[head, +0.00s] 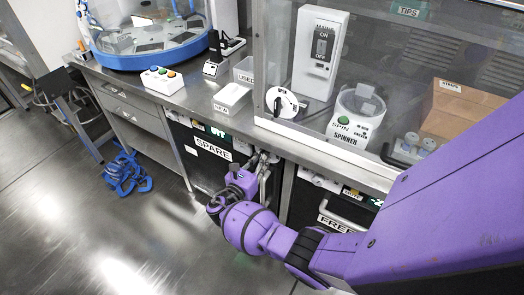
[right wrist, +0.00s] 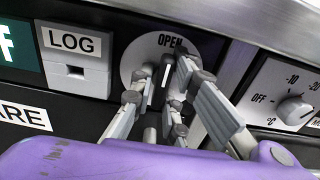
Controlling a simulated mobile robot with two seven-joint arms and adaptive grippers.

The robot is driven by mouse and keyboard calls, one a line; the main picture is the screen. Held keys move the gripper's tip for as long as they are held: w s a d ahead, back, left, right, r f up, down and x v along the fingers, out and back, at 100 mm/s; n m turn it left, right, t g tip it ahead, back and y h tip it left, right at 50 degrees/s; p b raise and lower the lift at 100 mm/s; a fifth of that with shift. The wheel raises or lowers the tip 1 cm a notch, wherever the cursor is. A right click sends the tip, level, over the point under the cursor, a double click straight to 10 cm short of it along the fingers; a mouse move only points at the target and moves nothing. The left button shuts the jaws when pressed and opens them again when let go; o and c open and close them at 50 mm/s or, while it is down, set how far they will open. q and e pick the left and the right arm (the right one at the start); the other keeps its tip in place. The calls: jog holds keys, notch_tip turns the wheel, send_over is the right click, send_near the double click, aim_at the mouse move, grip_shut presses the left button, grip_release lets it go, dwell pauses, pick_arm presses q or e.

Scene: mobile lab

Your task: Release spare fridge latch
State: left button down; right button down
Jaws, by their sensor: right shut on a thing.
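The spare fridge (head: 205,165) is the dark unit under the counter, with a "SPARE" label on its front. Its latch is a round pale plate marked "OPEN" (right wrist: 135,58) with a small upright handle (right wrist: 166,74), seen in the right wrist view. My right gripper (right wrist: 172,84) is shut on the latch handle, with fingers on both sides of it. In the head view the right gripper (head: 264,162) is at the fridge's upper right corner, under the counter edge; the latch is mostly hidden there. My left gripper is not in view.
A "LOG" box (right wrist: 74,58) is left of the latch, and a temperature dial (right wrist: 293,109) is to its right. The counter edge (head: 330,158) overhangs closely. A second unit labelled "FREE..." (head: 340,224) stands to the right. A blue object (head: 122,175) lies on the otherwise clear floor.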

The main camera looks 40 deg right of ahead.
jog(key=c, duration=1.9)
grip_release()
jog(key=shift+s+d+f, duration=0.1)
jog(key=shift+s+f, duration=0.2)
jog(key=shift+s, duration=0.1)
jog(key=shift+o, duration=0.5)
jog(key=shift+r, duration=0.2)
jog(key=shift+w, duration=0.15)
jog(key=v, duration=1.2)
jog(key=shift+w, duration=0.1)
